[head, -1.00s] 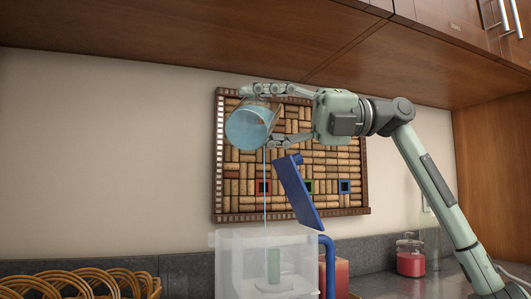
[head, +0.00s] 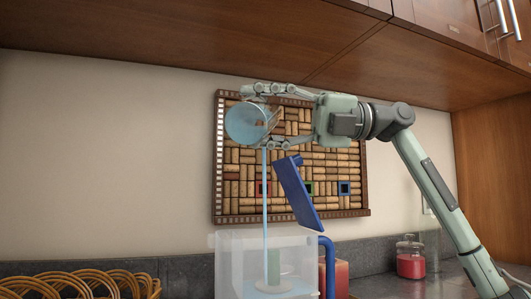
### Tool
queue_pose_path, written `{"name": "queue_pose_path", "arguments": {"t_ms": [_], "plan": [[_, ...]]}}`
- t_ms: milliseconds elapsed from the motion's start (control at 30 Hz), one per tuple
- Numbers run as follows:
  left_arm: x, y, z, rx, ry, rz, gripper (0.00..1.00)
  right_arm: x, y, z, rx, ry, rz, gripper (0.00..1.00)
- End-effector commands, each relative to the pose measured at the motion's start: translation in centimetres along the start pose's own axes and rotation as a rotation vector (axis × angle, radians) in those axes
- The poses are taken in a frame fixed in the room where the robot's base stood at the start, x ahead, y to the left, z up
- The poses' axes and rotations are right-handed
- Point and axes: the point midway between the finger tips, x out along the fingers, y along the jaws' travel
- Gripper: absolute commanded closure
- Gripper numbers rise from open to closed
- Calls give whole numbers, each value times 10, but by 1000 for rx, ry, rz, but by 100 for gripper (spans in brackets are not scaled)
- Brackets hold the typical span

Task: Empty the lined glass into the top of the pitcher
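My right gripper (head: 268,117) is shut around the glass (head: 244,123) and holds it high above the pitcher. The glass is tipped with its round mouth facing left and toward me. A pale blue stream of water (head: 265,190) falls from it straight down into the clear pitcher (head: 230,262). The pitcher's blue lid (head: 297,193) is swung up at the right, below my gripper. The pitcher's blue handle (head: 328,262) is on its right side. A greenish upright part shows inside the pitcher. My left gripper is not in view.
A wooden cabinet (head: 180,45) hangs close above my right gripper. A cork board (head: 240,190) is on the wall behind. A wicker basket (head: 80,285) is at lower left. Jars of red contents (head: 411,262) stand at right on the counter.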

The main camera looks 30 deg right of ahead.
Motion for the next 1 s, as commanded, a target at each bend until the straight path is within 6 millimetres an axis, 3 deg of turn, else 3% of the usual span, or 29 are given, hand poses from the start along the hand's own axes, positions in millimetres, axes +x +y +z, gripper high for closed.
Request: {"name": "queue_pose_path", "arguments": {"t_ms": [1000], "plan": [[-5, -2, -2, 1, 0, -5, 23, 0, 5, 4, 92, -15, 29, 90]]}}
